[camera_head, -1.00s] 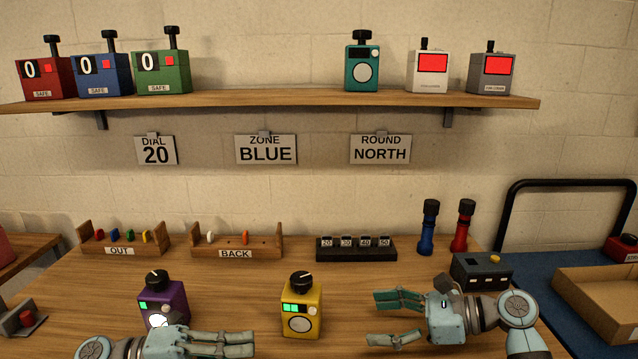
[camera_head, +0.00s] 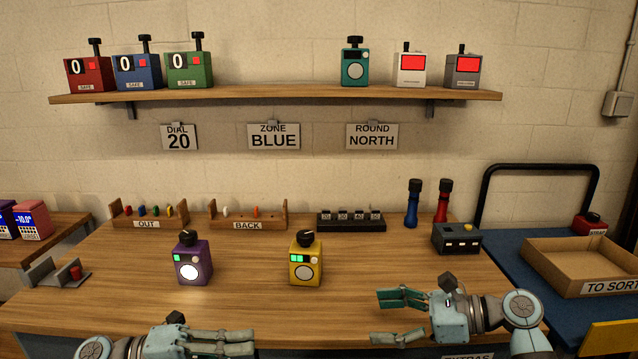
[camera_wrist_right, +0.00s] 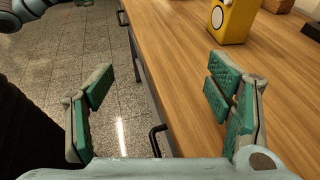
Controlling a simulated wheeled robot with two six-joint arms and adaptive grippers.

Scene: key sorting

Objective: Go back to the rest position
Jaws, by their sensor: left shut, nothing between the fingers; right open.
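My left gripper (camera_head: 222,342) is shut and empty at the front edge of the table, low in the head view. My right gripper (camera_head: 402,318) is open and empty near the table's front edge, right of the middle. In the right wrist view its two green-padded fingers (camera_wrist_right: 160,110) stand wide apart, with floor and the table edge between them. A purple device (camera_head: 193,262) and a yellow device (camera_head: 306,260) stand upright on the table beyond the grippers. Neither gripper touches them.
The wooden table (camera_head: 130,290) has free room around the devices. At its back stand the OUT rack (camera_head: 148,216), BACK rack (camera_head: 247,217), a blue torch (camera_head: 412,205) and a red torch (camera_head: 442,203). A grey box (camera_head: 457,239) and cardboard tray (camera_head: 590,262) are at the right.

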